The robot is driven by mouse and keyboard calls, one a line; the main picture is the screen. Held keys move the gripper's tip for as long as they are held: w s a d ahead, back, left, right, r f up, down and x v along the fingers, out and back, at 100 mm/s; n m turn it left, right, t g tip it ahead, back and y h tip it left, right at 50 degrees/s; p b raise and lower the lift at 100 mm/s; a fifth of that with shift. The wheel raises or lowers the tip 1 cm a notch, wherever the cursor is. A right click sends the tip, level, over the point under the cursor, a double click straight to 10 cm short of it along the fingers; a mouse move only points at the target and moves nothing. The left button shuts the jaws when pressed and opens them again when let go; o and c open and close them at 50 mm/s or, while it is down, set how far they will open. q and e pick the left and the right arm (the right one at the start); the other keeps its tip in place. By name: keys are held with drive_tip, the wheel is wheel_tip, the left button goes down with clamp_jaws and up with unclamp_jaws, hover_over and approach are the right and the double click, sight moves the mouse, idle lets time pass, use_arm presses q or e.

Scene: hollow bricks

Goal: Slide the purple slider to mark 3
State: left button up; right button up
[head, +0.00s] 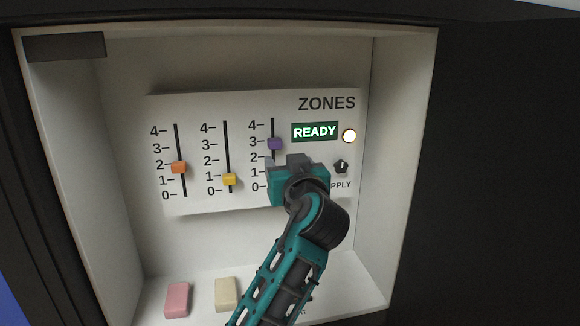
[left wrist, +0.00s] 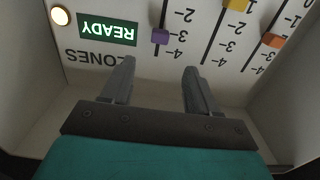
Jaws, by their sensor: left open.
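The purple slider (head: 275,144) sits on the rightmost vertical track of the white ZONES panel (head: 240,203). In the head view it is level with mark 3, or very close to it. In the left wrist view, where the panel appears upside down, the purple slider (left wrist: 160,36) is also about level with mark 3. My left gripper (head: 298,172) is in front of the panel and covers part of its lower right; its fingertips are hard to make out there. In the left wrist view the gripper (left wrist: 160,68) is open and empty, its fingers apart from the slider.
An orange slider (head: 178,167) stands near mark 2 and a yellow slider (head: 229,179) near mark 1. A green READY display (head: 314,132), a lit round lamp (head: 349,136) and a dark knob (head: 341,166) are at right. Pink (head: 177,299) and cream (head: 227,294) blocks lie below. Cabinet walls enclose the panel.

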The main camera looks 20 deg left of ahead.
use_arm(q)
drive_tip(key=shift+s+d, duration=0.1)
drive_tip(key=shift+s, duration=0.1)
use_arm(e)
drive_tip(key=shift+s+d, duration=0.25)
drive_tip(key=shift+d, duration=0.1)
drive_tip(key=shift+w+a+r, duration=0.1)
